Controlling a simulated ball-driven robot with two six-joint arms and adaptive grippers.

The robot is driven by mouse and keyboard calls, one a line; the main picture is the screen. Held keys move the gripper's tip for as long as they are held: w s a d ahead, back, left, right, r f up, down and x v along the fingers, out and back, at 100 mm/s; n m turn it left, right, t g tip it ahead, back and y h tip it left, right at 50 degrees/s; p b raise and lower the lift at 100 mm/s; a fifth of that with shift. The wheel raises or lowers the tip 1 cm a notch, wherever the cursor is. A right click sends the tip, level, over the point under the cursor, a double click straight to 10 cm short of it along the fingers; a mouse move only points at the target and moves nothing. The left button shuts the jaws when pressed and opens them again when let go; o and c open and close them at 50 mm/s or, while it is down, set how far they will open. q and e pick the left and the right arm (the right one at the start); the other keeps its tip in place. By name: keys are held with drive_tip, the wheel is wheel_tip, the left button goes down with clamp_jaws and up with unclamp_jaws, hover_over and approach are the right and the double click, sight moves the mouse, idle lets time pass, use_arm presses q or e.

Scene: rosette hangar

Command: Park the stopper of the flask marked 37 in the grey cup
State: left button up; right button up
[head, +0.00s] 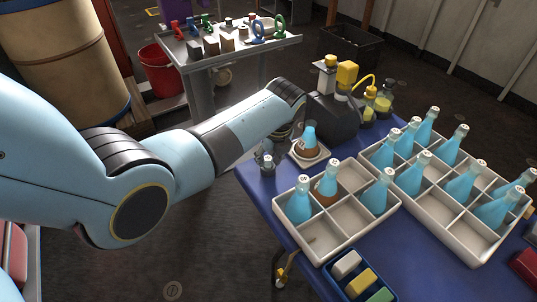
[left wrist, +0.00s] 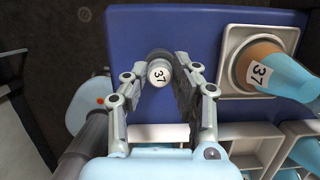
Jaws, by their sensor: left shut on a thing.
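My left gripper (left wrist: 160,66) is shut on a small pale stopper marked 37 (left wrist: 158,74). A grey round thing (left wrist: 157,54), which looks like the grey cup, shows right behind the stopper. It is partly hidden, and I cannot tell whether the stopper is inside it or just above. In the head view the grey cup (head: 267,169) stands near the left corner of the blue table, with my left gripper (head: 272,153) at it, small and partly hidden. The flask marked 37 (left wrist: 262,72), brown below and blue above, stands on a square white stand (left wrist: 231,40); in the head view it also shows (head: 310,137).
Two white compartment crates (head: 345,225) (head: 440,205) with several blue flasks stand on the blue table (head: 262,192). A dark machine with yellow parts (head: 333,115) is behind the stand. A blue tray of blocks (head: 335,285) lies in front. A trolley (head: 235,57) stands behind.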

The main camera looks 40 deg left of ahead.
use_arm(q)
drive_tip(key=shift+f, duration=0.2)
drive_tip(key=o, duration=1.4)
wheel_tip(320, 180, up, 6)
drive_tip(key=p, duration=0.7)
